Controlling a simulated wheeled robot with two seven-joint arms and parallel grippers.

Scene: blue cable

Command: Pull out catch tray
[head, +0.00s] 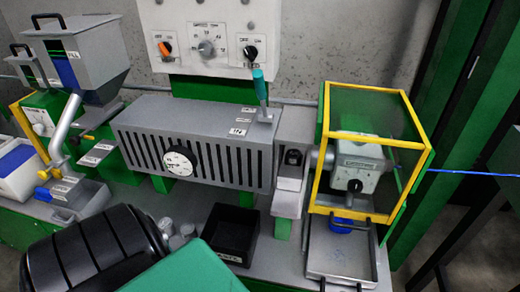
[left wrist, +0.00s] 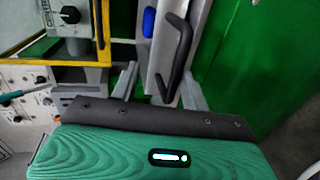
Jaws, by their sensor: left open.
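The catch tray (head: 318,256) is a shallow grey metal tray at the lower right of the head view, below the yellow-framed guard. A blue piece (head: 341,226) lies at its far end. Dark handle parts show at its front edge, cut by the picture's bottom. In the left wrist view a black bar handle (left wrist: 180,55) stands off a grey metal part of the tray (left wrist: 199,22). My left gripper (left wrist: 160,84) is open, with its grey fingers apart near the handle's lower end; contact cannot be told. The head view hides its fingertips. My right gripper is not in view.
The yellow-framed guard (head: 376,211) stands just behind the tray. A black bin (head: 232,233) sits left of it on the grey bench. A slotted grey heater box (head: 145,120) with a dial is behind. A green post stands on the right, with a blue cable (head: 470,172).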

